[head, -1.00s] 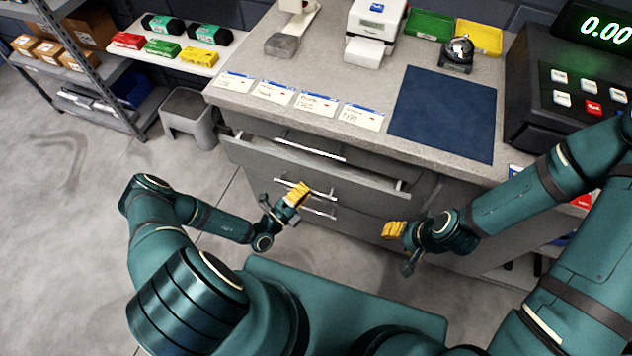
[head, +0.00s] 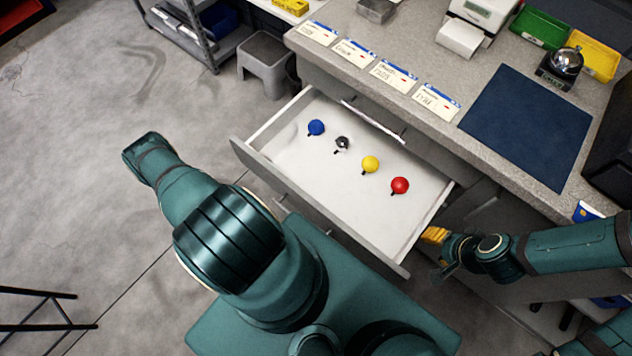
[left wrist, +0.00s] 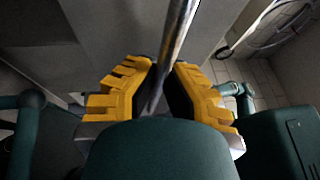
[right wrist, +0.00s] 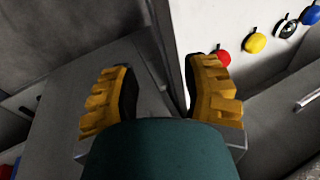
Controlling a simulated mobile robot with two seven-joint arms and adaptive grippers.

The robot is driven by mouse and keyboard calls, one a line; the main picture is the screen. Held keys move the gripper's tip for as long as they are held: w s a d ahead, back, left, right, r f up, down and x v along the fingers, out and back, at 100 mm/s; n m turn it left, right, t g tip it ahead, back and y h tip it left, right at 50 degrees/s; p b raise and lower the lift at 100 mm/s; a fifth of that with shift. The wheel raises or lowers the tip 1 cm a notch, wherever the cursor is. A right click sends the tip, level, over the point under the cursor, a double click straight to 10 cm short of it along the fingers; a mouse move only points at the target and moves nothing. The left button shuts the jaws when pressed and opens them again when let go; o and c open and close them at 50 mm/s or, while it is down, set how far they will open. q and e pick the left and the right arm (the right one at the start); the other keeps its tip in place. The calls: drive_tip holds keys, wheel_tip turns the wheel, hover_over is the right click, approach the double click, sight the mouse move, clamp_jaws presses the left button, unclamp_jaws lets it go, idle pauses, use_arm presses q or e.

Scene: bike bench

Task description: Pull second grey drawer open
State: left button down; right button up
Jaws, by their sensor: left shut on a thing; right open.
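The second grey drawer (head: 335,215) stands wide open below the counter, its white inside showing. In it lie a blue ball (head: 316,127), a chrome ball (head: 342,143), a yellow ball (head: 370,164) and a red ball (head: 400,185), each with a small dark stem. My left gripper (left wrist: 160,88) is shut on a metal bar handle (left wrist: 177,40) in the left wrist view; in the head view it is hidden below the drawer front. My right gripper (head: 433,236) is open beside the drawer's right side; the right wrist view shows its fingers (right wrist: 163,85) near the drawer wall. Contact there is unclear.
The top drawer's handle (head: 372,120) shows above the open drawer. The counter (head: 440,60) holds label cards, a blue mat (head: 528,125), a bell (head: 562,65) and trays. A grey stool (head: 264,60) stands left of it.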

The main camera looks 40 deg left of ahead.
use_arm(q)
drive_tip(key=s+b, duration=0.1)
drive_tip(key=s, duration=0.5)
drive_tip(key=shift+s, duration=0.3)
drive_tip(key=c, duration=1)
unclamp_jaws()
drive_tip(key=shift+a, duration=0.1)
drive_tip(key=v, duration=1.2)
drive_tip(key=shift+s, duration=0.1)
